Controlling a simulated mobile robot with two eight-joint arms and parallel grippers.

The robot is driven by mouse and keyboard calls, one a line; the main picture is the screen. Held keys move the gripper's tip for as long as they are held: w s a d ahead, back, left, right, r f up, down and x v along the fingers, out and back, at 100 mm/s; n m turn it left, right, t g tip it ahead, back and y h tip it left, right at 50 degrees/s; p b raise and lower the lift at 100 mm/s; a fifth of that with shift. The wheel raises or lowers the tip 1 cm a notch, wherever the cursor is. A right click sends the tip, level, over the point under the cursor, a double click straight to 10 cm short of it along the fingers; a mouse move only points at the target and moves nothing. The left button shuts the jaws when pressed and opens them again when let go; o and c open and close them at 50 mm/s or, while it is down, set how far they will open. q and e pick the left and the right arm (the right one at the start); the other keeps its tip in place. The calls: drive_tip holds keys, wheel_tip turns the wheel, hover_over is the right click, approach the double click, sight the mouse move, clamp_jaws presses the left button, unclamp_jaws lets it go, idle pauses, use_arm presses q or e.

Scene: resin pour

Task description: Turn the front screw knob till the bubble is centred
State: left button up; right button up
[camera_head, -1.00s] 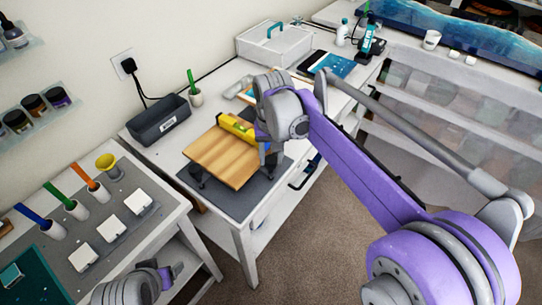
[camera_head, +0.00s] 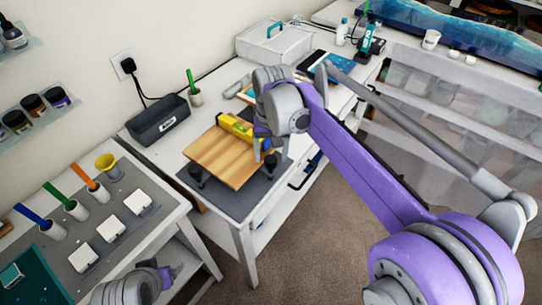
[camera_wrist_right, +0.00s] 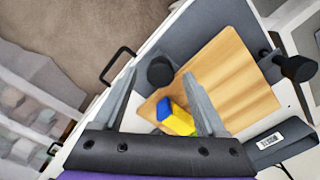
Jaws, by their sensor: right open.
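A wooden board (camera_head: 222,160) stands above a dark grey mat (camera_head: 230,202), with a yellow level (camera_head: 235,126) at its far edge. In the right wrist view the level (camera_wrist_right: 177,119) shows its blue end; its bubble cannot be made out. One black screw knob (camera_head: 270,164) is at the board's right corner, another (camera_head: 195,172) at its left. My right gripper (camera_head: 264,152) is open, close to the right-hand knob. In the right wrist view that knob (camera_wrist_right: 160,71) appears between the fingertips (camera_wrist_right: 161,76); contact cannot be judged. My left gripper (camera_head: 166,275) is low at left, its jaws unclear.
A dark bin (camera_head: 160,122) and a cup with a green stick (camera_head: 195,97) stand behind the board. A white box (camera_head: 275,42) is at the back. A side table at left holds white blocks (camera_head: 138,201) and coloured sticks. Carpet is clear in front.

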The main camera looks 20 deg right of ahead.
sight(272, 159)
wheel_tip(272, 159, up, 9)
drive_tip(key=shift+r+p, duration=0.2)
drive_tip(key=shift+p, duration=0.1)
drive_tip(key=shift+d, duration=0.1)
drive_tip(key=s+d+f+n+t, duration=0.2)
drive_tip(key=s+f+t, duration=0.3)
drive_tip(key=s+f, duration=1.2)
drive_tip(key=s+d, duration=0.1)
drive_tip(key=s, duration=0.1)
drive_tip(key=shift+s+d+n+t, duration=0.3)
drive_tip(key=shift+s+d+n, duration=0.05)
drive_tip(key=shift+n, duration=0.05)
